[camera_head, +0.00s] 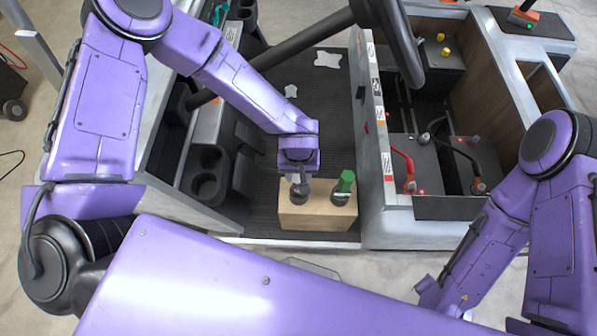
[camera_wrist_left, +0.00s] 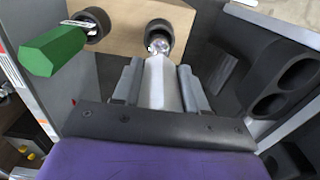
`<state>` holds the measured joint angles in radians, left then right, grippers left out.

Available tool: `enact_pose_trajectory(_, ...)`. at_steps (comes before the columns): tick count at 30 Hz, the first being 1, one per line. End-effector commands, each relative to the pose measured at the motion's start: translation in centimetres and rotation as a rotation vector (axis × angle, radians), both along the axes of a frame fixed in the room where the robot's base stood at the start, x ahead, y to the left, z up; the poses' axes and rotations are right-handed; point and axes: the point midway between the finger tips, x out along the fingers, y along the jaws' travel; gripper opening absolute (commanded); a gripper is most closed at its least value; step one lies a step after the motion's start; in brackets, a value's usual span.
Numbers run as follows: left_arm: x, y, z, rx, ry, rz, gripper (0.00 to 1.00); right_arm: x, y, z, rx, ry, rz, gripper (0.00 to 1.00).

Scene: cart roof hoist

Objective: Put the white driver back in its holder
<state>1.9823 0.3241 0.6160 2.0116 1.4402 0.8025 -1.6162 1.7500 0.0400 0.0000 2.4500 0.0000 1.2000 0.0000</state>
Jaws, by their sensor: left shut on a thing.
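The white driver (camera_wrist_left: 162,85) is between the fingers of my left gripper (camera_wrist_left: 158,88), which is shut on its handle. Its metal end is at the mouth of a black ring holder (camera_wrist_left: 159,38) on a light wooden block (camera_wrist_left: 125,12). I cannot tell how deep it sits in the ring. In the head view my left gripper (camera_head: 299,182) is above the left side of the wooden block (camera_head: 315,218) and hides most of the driver. A green driver (camera_head: 345,181) stands in the block's other black ring; it also shows in the left wrist view (camera_wrist_left: 52,50). My right gripper is out of view.
The block stands on the cart's dark ribbed floor (camera_head: 318,110). Black cup holders (camera_head: 205,175) are to the left. A steering wheel (camera_head: 395,40) is above. An open battery bay with red and black cables (camera_head: 402,165) is to the right.

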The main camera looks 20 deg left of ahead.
Motion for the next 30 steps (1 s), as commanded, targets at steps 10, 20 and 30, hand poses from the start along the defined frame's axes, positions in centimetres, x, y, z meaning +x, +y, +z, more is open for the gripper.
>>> enact_pose_trajectory(10, 0.0, 0.0, 0.2, 0.000, 0.000, -0.001, 0.00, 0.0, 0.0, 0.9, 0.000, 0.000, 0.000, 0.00)
enact_pose_trajectory(20, 0.0, 0.0, 0.0, -0.001, -0.001, 0.000, 0.00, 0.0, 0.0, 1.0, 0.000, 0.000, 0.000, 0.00)
enact_pose_trajectory(30, 0.0, 0.0, -0.6, 0.000, 0.000, 0.000, 0.00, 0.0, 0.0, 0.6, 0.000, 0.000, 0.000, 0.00)
